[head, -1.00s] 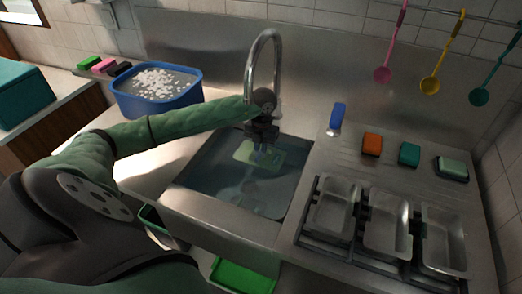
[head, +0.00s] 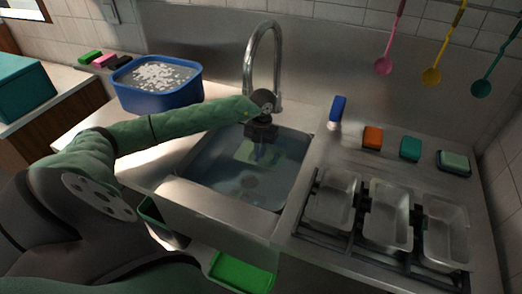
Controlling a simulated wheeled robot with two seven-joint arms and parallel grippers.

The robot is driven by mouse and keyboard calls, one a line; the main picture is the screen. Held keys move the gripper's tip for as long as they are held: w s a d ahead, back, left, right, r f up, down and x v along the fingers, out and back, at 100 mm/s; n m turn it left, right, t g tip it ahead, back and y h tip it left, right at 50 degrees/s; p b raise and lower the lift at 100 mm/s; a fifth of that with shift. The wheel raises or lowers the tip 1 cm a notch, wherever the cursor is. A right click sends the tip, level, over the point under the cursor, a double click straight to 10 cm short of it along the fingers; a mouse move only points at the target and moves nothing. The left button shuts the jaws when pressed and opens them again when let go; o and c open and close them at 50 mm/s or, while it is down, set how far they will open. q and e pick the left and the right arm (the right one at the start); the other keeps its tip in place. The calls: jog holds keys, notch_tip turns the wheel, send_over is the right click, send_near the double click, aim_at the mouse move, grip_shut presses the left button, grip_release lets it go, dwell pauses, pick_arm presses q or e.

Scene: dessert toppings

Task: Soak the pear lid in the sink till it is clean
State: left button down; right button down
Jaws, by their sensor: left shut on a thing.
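The sink (head: 222,180) is filled with clear bluish water, and its drain shows at the bottom. The pear lid (head: 245,149), a flat pale green piece, is under the water near the back of the sink, below the faucet. My left gripper (head: 260,150) reaches down into the water from the left and is shut on the lid. Its fingers hide part of the lid, and the water blurs its surface, so I cannot tell how clean it is. My right gripper is not in view.
The curved faucet (head: 249,70) stands close behind my left gripper. A blue tub (head: 160,101) of white bits is left of the sink. Sponges (head: 372,137) and metal trays (head: 388,215) are on the right. A bright green tray (head: 243,273) is below the sink front.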

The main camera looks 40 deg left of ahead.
pick_arm(q)
jog(key=shift+f, duration=0.1)
jog(key=c, duration=1.4)
grip_release()
